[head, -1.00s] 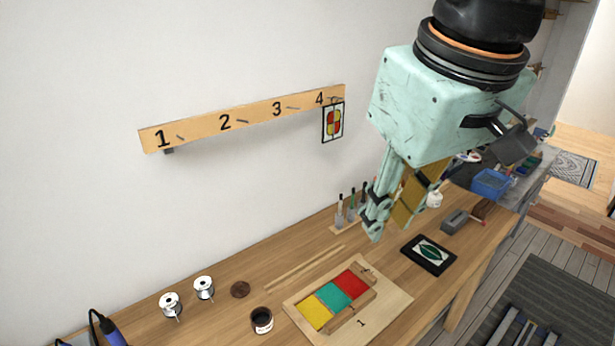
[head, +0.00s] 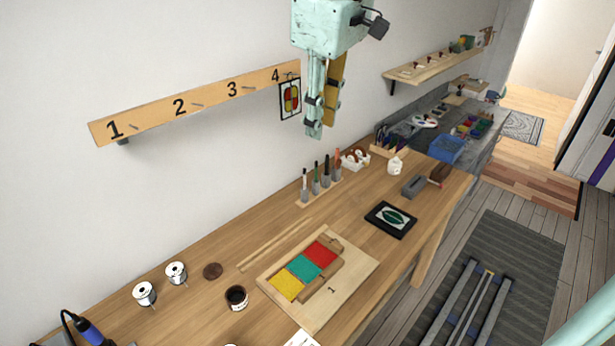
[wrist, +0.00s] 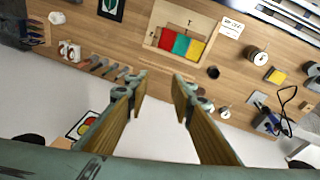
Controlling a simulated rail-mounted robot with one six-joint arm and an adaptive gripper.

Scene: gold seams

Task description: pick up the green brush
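The green brush (head: 316,180) stands upright in a small wooden rack (head: 331,192) on the workbench, second from the left in a row of several brushes. My gripper (head: 316,132) points down above and behind the rack, near the wall, clear of the brushes. In the wrist view my gripper (wrist: 160,88) has its two fingers apart with nothing between them.
A board with yellow, green and red panels (head: 360,266) lies on the bench in front of the rack. A dark framed leaf picture (head: 391,219) lies to the right. A numbered peg rail (head: 205,100) on the wall is near my gripper, with a small colored panel (head: 290,98) hanging from it.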

